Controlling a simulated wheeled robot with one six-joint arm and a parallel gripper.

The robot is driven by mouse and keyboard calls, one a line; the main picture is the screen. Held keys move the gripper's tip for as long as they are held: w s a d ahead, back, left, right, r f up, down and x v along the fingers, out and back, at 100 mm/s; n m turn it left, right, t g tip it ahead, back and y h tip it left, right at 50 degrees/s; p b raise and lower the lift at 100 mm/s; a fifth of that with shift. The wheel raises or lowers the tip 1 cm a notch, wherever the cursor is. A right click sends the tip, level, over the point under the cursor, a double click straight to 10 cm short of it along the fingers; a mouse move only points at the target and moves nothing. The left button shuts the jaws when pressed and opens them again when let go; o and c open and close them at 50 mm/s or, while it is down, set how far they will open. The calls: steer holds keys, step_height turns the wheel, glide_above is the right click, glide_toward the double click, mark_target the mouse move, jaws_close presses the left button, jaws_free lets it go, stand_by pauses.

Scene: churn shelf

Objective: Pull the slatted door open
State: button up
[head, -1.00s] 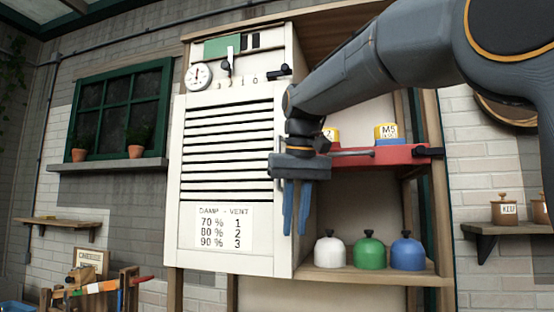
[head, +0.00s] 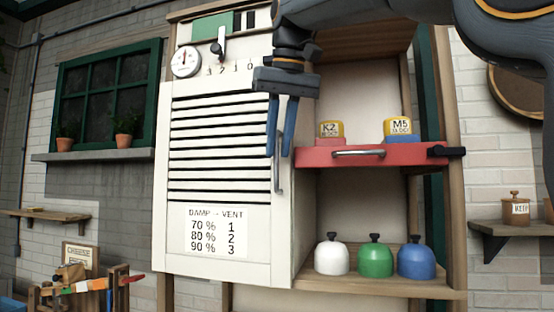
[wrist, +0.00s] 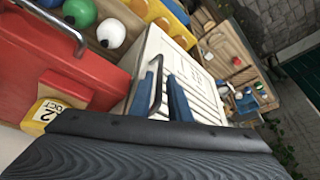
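The white slatted door (head: 222,205) fills the left part of the cabinet in the head view and looks closed. It carries dark slots and a damp/vent label. Its upright grey bar handle (head: 277,172) is at the right edge. My gripper (head: 279,152) points down at the handle's upper part, its two blue fingers apart. In the wrist view the door (wrist: 180,55) shows at an angle, with the handle (wrist: 157,82) between the blue fingers (wrist: 158,98). No grip on it is visible; contact cannot be told.
A red drawer (head: 322,156) with a bar handle juts out right of the door, with yellow-topped tins on it. White, green and blue domed weights (head: 375,261) stand on the shelf below. A dial gauge (head: 186,61) and a vent lever (head: 219,47) sit above the door.

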mark_target(277, 154)
steer(key=shift+x, duration=2.1)
steer(key=shift+c, duration=0.4)
jaws_close()
